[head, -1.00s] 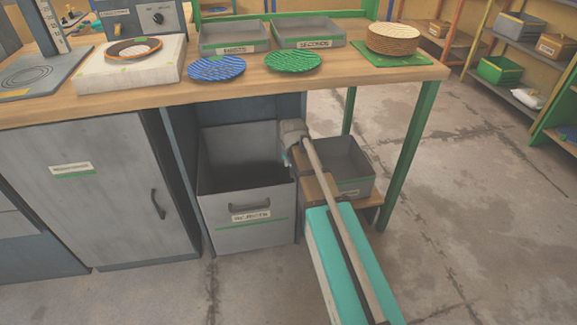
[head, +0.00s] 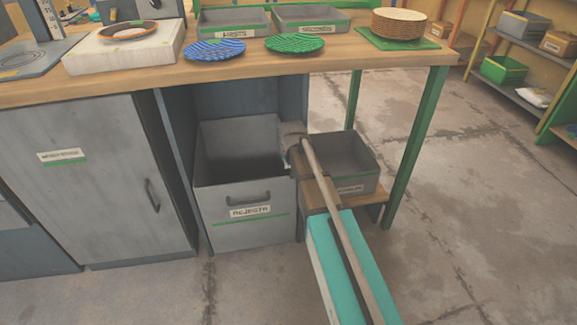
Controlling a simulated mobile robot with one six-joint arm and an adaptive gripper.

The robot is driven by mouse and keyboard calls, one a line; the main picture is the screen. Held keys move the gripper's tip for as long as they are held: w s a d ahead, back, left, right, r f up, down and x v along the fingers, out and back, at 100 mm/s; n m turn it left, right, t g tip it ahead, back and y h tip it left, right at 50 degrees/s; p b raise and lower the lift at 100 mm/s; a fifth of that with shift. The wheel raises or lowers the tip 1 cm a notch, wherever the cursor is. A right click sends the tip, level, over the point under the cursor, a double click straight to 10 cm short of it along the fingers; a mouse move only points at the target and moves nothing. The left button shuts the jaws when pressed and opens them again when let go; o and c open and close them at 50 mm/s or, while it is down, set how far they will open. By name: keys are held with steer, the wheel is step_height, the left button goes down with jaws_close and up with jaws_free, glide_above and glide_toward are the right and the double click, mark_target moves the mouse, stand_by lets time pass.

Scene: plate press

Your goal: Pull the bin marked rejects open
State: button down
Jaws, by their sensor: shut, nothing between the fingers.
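The grey bin marked rejects (head: 218,232) stands under the workbench with its open top and dark inside showing. Its front has a dark handle (head: 248,198), a white label (head: 250,212) and a green stripe. The bin's front stands out from the shaded recess behind it. My gripper (head: 289,168) is by the bin's right side, close to its upper right edge. Its fingers are mostly hidden behind the wrist and hard to make out; it is shut and empty. The handle is clear of it, to its left.
A second grey bin (head: 345,155) stands right of my arm on a low wooden shelf (head: 368,200). A grey cabinet (head: 100,190) is at left, a green bench leg (head: 415,150) at right. The bench (head: 320,62) overhangs the bins. The floor in front is clear.

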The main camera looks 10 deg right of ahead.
steer(key=shift+s+f+b, duration=0.15)
steer(key=shift+s+f, duration=0.15)
steer(key=shift+s, duration=0.6)
steer(key=shift+s+f+b, duration=0.15)
steer(key=shift+s+f, duration=0.15)
steer(key=shift+s, duration=0.6)
steer(key=shift+s, duration=0.15)
